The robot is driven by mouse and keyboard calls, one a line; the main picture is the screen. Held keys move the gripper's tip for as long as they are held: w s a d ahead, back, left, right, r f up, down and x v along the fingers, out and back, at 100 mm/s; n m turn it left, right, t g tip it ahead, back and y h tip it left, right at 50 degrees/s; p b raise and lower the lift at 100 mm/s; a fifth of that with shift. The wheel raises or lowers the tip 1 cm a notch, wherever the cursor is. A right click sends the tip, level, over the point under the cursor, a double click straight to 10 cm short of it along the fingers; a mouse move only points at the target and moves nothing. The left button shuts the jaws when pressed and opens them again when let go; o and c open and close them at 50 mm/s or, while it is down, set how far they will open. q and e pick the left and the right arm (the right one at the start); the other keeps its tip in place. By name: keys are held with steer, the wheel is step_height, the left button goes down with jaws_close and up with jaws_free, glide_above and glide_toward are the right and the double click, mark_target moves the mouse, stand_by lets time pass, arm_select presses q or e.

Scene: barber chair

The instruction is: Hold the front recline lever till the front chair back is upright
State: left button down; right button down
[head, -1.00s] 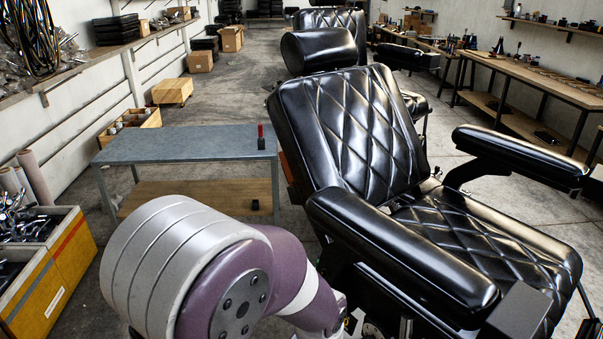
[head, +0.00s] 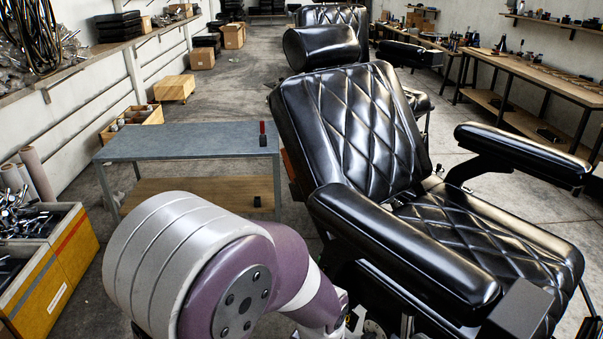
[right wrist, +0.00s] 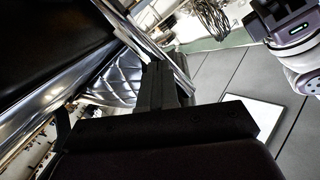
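The front chair (head: 438,228) is black with quilted padding. Its back (head: 352,130) leans backward, with the headrest (head: 321,47) at its top. A purple and white arm of mine crosses the lower left of the head view, and its far end is cut off by the bottom edge beside the chair. In the right wrist view my right gripper (right wrist: 162,75) has its dark fingers together, close to metal bars of the chair's side. I cannot make out the recline lever or whether anything is between the fingers.
A low metal table (head: 188,142) with a small red-and-black item (head: 263,133) stands left of the chair. Yellow bins (head: 63,262) are at the lower left. A second chair (head: 332,17) stands behind. A workbench (head: 535,78) lines the right wall. Open floor lies between.

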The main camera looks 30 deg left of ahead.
steer(key=shift+a, duration=0.1)
stand_by(0.5)
steer(key=shift+x, duration=1.3)
steer(key=shift+f, duration=0.2)
steer(key=p+v, duration=0.1)
steer(key=v, duration=0.1)
steer(key=p+v, duration=0.1)
steer(key=v, duration=0.1)
steer(key=shift+w+r, duration=0.1)
steer(key=shift+r, duration=0.25)
